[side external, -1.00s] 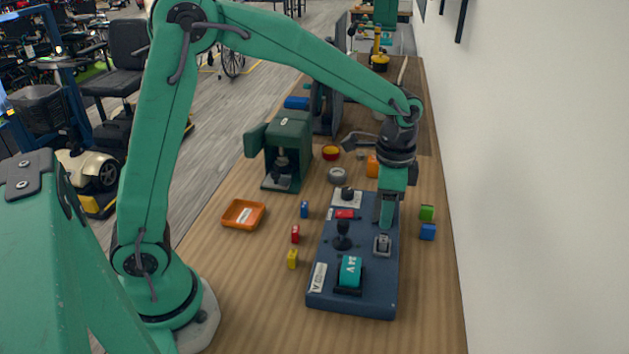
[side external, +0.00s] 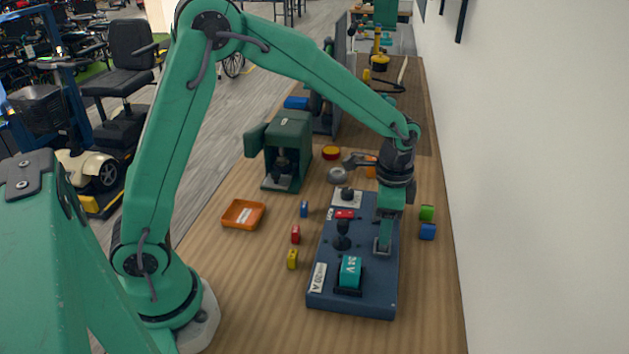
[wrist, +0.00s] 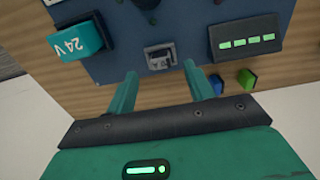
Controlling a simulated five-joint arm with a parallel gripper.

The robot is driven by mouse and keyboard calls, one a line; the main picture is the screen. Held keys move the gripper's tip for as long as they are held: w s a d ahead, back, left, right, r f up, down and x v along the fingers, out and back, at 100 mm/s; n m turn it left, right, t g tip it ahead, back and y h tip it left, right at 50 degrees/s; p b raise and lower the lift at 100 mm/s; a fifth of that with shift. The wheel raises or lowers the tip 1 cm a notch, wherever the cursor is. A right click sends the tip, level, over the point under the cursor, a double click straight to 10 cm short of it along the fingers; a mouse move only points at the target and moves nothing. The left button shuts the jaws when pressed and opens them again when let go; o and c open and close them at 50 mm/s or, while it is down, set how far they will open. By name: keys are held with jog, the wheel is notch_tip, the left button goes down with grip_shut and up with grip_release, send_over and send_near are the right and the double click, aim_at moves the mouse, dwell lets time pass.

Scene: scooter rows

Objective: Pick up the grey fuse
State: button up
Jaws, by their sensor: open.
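The grey fuse (wrist: 160,57) sits in a small socket on the dark blue panel (wrist: 120,62), beside the teal 24 V block (wrist: 77,43). In the side view the panel (side external: 335,295) lies on the bench, and the teal block (side external: 350,270) is at its near end. My gripper (side external: 383,243) is low over the panel's right side and largely hides the fuse there. In the wrist view my gripper (wrist: 160,70) is open, with its fingertips on either side of the fuse and nothing held. I cannot tell whether the fingers touch it.
A black joystick (side external: 342,242) and a red part (side external: 345,214) stand on the panel. Small red (side external: 295,235), yellow (side external: 292,260) and blue (side external: 304,209) fuses lie to its left. Green (side external: 427,213) and blue (side external: 428,232) blocks lie right. An orange tray (side external: 232,225) is further left.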

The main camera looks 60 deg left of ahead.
jog(key=shift+w+f, duration=0.1)
jog(key=shift+f, duration=1.7)
jog(key=c, duration=1)
jog(key=shift+c, duration=0.2)
jog(key=shift+r, duration=0.15)
jog(key=shift+r, duration=0.5)
jog(key=r, duration=0.3)
jog(key=shift+d+r, duration=0.1)
jog(key=shift+d, duration=0.15)
jog(key=s+d+r, duration=0.6)
jog(key=s+d, duration=0.2)
jog(key=shift+r, duration=0.25)
